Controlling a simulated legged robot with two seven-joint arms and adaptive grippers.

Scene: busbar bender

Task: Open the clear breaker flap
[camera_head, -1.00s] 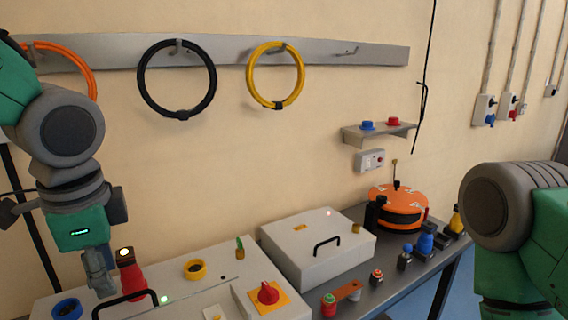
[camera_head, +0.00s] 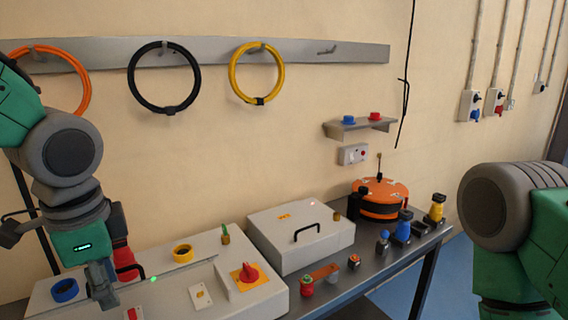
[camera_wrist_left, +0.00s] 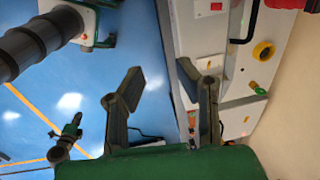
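I cannot pick out a clear flap for certain. My left gripper (camera_head: 103,287) hangs over the left end of the light grey panel box (camera_head: 205,272). In the left wrist view my left gripper (camera_wrist_left: 163,82) has its two fingers apart with nothing between them. The panel box (camera_wrist_left: 236,113) lies beside the right finger there. My right arm shows at the right edge, but its gripper is out of view.
The panel carries a red rotary switch (camera_head: 246,273), a yellow ring (camera_head: 182,253) and a blue ring (camera_head: 64,290). A white lidded box (camera_head: 290,240) with a black handle and an orange reel (camera_head: 379,198) stand farther right. Several small plugs line the bench edge.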

